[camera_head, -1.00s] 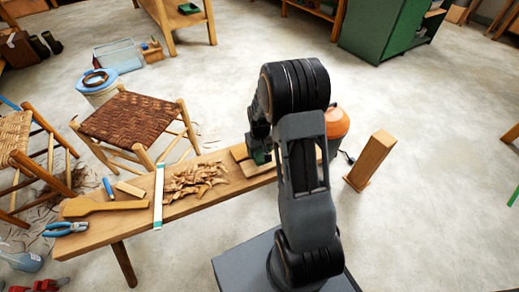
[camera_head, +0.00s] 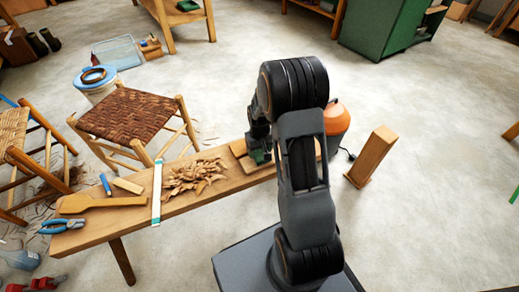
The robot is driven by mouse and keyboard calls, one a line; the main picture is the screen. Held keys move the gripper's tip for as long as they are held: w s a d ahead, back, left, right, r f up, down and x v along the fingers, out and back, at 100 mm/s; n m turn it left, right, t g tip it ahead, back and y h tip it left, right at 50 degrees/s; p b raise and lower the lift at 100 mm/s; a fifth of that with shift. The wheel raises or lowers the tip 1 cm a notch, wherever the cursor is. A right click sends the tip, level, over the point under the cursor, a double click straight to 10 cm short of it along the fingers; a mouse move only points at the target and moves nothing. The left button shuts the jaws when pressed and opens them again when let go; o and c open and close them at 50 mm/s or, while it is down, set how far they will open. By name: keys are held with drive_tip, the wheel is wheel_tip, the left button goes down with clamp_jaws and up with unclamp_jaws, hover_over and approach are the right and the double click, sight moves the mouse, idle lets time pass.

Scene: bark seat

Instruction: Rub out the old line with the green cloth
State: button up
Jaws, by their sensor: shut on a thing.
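My gripper (camera_head: 259,146) is low over the right part of the wooden bench (camera_head: 115,226), at a pale board (camera_head: 246,163) that lies there. It is shut on the green cloth (camera_head: 260,157), of which only a small patch shows below the jaws. The cloth appears to be at the board's surface, but I cannot tell whether it touches. My arm hides part of the board and the bench's right end. The old line cannot be made out in this view.
On the bench left of the board are a pile of shavings (camera_head: 195,176), a white-green strip (camera_head: 157,192), a paddle-shaped wood piece (camera_head: 100,203) and blue pliers (camera_head: 58,226). A woven chair (camera_head: 130,115) stands behind. An orange-topped container (camera_head: 336,122) and a wooden block (camera_head: 372,156) stand right.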

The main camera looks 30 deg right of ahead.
drive_tip(key=shift+f+b, duration=0.3)
drive_tip(key=shift+f, duration=0.2)
drive_tip(key=shift+s, duration=0.1)
drive_tip(key=shift+s+r+p, duration=0.1)
drive_tip(key=shift+s+p, duration=0.35)
drive_tip(key=shift+s, duration=0.95)
drive_tip(key=shift+w, duration=1.45)
drive_tip(key=shift+s+p, duration=0.35)
drive_tip(key=shift+s, duration=1.1)
drive_tip(key=shift+w+f, duration=0.2)
drive_tip(key=shift+w, duration=1.25)
drive_tip(key=shift+r, duration=0.1)
drive_tip(key=shift+r+p, duration=2.45)
drive_tip(key=shift+r, duration=0.45)
